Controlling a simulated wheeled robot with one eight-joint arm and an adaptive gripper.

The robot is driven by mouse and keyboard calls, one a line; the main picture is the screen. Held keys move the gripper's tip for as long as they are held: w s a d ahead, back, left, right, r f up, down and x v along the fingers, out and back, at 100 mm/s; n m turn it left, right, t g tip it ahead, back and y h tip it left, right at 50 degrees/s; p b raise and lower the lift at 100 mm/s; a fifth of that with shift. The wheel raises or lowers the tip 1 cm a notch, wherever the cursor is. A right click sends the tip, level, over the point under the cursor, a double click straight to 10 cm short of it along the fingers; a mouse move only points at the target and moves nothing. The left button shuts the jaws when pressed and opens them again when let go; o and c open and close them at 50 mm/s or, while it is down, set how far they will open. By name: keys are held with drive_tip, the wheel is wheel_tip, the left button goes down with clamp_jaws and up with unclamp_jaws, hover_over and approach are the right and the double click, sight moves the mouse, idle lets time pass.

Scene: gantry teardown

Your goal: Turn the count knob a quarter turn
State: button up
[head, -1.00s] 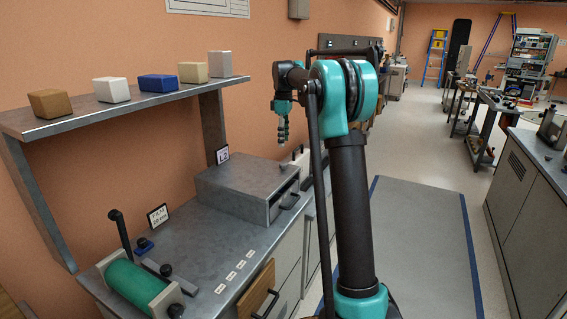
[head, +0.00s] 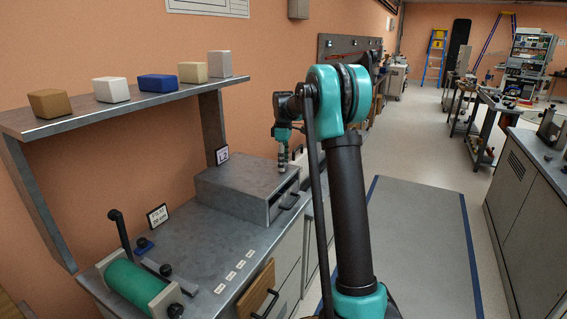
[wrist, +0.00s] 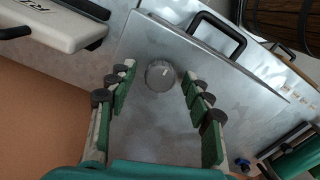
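In the wrist view a round grey knob (wrist: 160,75) with a small pale mark near its rim stands on a flat metal surface. My gripper (wrist: 158,86) is open, with a finger on each side of the knob and a gap to it on both sides. In the head view my gripper (head: 283,163) points down just above the far end of the grey metal box (head: 232,185). The knob cannot be made out in the head view. I cannot tell how far the fingertips are above the surface.
A black handle (wrist: 218,34) stands out beside the knob's plate. A white, lettered device (wrist: 62,24) lies at the upper left of the wrist view. On the bench are a green roller (head: 133,281) and a small sign (head: 158,216). Several blocks sit on the shelf (head: 60,122).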

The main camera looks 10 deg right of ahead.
drive_tip(key=c, duration=1.1)
drive_tip(key=shift+m, duration=0.4)
drive_tip(key=m, duration=0.3)
drive_tip(key=shift+m, duration=0.3)
drive_tip(key=m, duration=0.4)
drive_tip(key=shift+m, duration=0.3)
drive_tip(key=m, duration=0.4)
drive_tip(key=shift+m, duration=2.4)
